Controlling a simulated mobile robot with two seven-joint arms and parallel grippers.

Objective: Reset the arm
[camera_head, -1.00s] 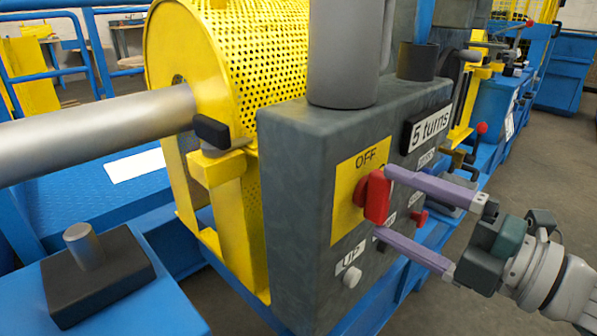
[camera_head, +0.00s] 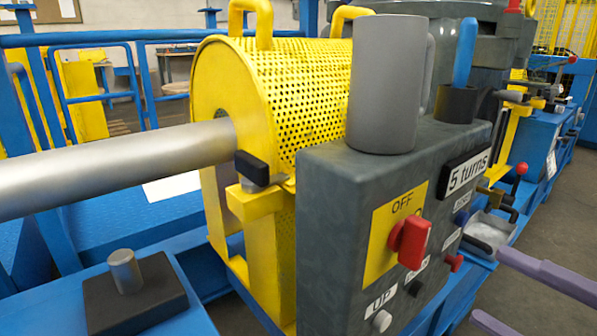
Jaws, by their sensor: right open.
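My right gripper (camera_head: 488,284) shows at the lower right edge, with only its two purple fingers in view. The fingers are apart with nothing between them, so it is open. It is to the right of the red switch (camera_head: 412,243) and apart from it in the picture. The switch sits on a yellow plate marked OFF (camera_head: 385,245) on the front of the grey control box (camera_head: 335,235). The rest of my right arm is out of the picture. My left gripper is not in view.
A grey mug (camera_head: 384,90) and a dark holder (camera_head: 457,104) stand on the box. A yellow perforated guard (camera_head: 300,90) and a silver shaft (camera_head: 110,165) lie left. Blue machine frames and levers are behind on the right. Grey floor shows at right.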

